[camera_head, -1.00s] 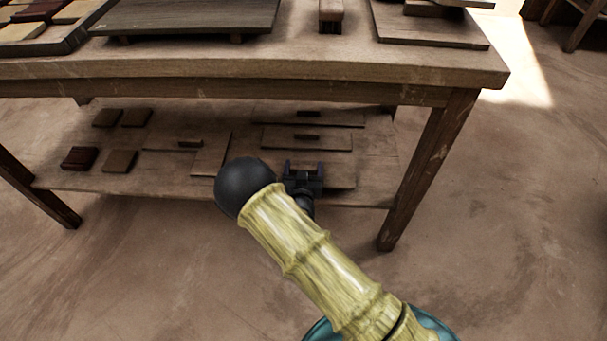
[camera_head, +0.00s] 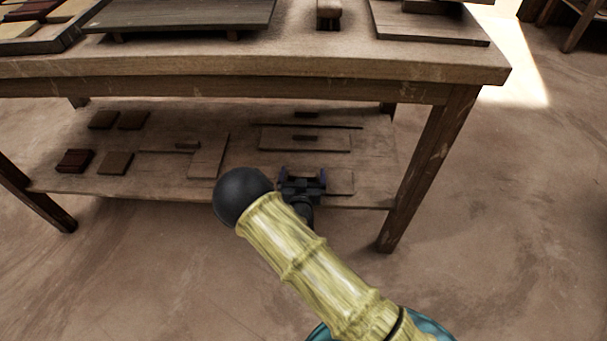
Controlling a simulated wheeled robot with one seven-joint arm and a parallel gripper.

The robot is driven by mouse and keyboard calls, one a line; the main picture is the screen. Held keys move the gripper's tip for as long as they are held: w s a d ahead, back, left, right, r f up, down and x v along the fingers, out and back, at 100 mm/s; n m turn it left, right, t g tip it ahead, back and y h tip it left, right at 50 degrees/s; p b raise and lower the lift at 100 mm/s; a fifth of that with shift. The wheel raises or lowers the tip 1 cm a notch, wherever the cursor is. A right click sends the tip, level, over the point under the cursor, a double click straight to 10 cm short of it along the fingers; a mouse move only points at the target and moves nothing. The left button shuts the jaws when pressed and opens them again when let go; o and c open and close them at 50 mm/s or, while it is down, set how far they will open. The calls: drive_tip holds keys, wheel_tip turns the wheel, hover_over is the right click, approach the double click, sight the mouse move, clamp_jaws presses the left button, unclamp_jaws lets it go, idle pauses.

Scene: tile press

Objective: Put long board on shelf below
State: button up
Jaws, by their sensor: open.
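My gripper (camera_head: 302,180) is open and empty at the front right of the lower shelf (camera_head: 110,185), with its two dark fingers apart. A flat board (camera_head: 341,183) lies at the shelf's front edge, partly hidden behind my gripper. A wide board with a small handle block (camera_head: 275,137) lies flat on the shelf behind my gripper. Behind it is another long, thin board (camera_head: 335,126), seen mostly as a dark edge. I cannot tell which of these the task calls the long board. My arm hides part of the shelf's front edge.
The table top (camera_head: 300,55) overhangs the shelf, with the right leg (camera_head: 430,165) close beside it. Several small square tiles (camera_head: 117,162) and an upright-lying board (camera_head: 208,156) are on the shelf's left. Boards and a small block (camera_head: 328,10) are on the table top. The floor at right is clear.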

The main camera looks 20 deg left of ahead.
drive_tip(key=p+v, duration=0.4)
drive_tip(key=v, duration=0.8)
drive_tip(key=shift+p, duration=0.35)
drive_tip(key=shift+r, duration=0.1)
drive_tip(key=w+d+r+m+g+h, duration=0.1)
drive_tip(key=w+d, duration=0.1)
drive_tip(key=w+d+r+m+g+h, duration=0.1)
drive_tip(key=d+g, duration=0.1)
drive_tip(key=w+d+r+m+g+h, duration=0.1)
drive_tip(key=w+d+r, duration=0.1)
drive_tip(key=shift+w+d+r, duration=0.1)
drive_tip(key=shift+w+d, duration=0.2)
drive_tip(key=shift+w, duration=0.05)
drive_tip(key=d+r+m+g, duration=0.1)
drive_tip(key=d+r+g, duration=0.3)
drive_tip(key=d+r, duration=0.3)
drive_tip(key=s+d+r+g, duration=0.2)
drive_tip(key=s+d+r, duration=0.3)
drive_tip(key=s+d, duration=0.2)
drive_tip(key=s+d+r+n+g+h, duration=0.1)
drive_tip(key=s+d+r+g, duration=0.2)
drive_tip(key=s+d+r, duration=0.3)
drive_tip(key=s+d, duration=0.1)
drive_tip(key=d, duration=0.3)
drive_tip(key=shift+r, duration=0.2)
drive_tip(key=shift+s+d, duration=0.1)
drive_tip(key=shift+s, duration=0.05)
